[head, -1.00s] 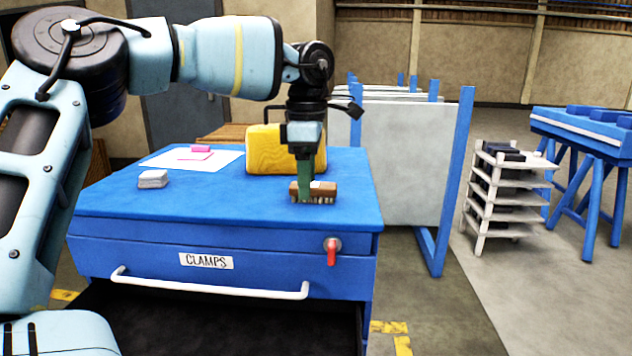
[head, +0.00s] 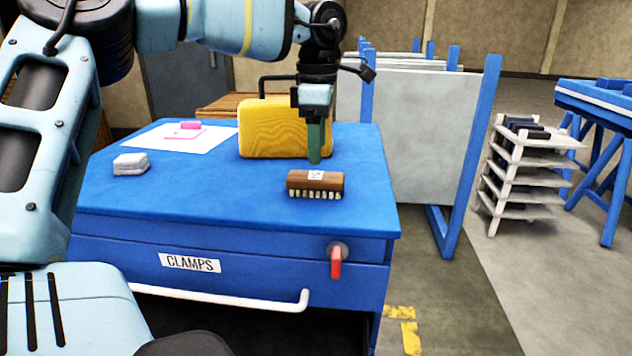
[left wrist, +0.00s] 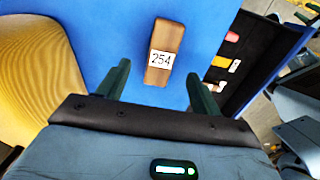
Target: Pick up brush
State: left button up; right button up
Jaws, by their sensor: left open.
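The brush (head: 315,184) has a brown wooden back, pale bristles and a white label. It lies bristles down on the blue cabinet top (head: 215,195), near its right front. In the left wrist view the brush (left wrist: 164,56) shows its label "254" and lies ahead of and between the two green fingers. My left gripper (head: 315,160) is open and empty, above and just behind the brush in the head view. In the wrist view my left gripper (left wrist: 155,88) has its fingers wide apart, clear of the brush. My right gripper is not in view.
A yellow case (head: 272,135) stands close behind the gripper. A white stack (head: 130,164) and a paper with pink items (head: 185,133) lie at the left. The drawer marked CLAMPS (head: 190,263) has a red lever (head: 336,262). A panel rack (head: 420,140) stands to the right.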

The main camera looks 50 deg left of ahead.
aim_at(315, 175)
pick_arm(q)
notch_tip(315, 175, down, 2)
jog(key=shift+f, duration=0.4)
jog(key=f+p, duration=0.1)
jog(key=f, duration=0.3)
jog(key=shift+s+f, duration=0.15)
jog(key=shift+s, duration=0.05)
jog(key=shift+f, duration=0.25)
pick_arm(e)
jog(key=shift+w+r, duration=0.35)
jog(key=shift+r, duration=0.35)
pick_arm(q)
jog(key=shift+c, duration=0.3)
jog(key=c, duration=1.1)
jog(key=shift+o, duration=0.2)
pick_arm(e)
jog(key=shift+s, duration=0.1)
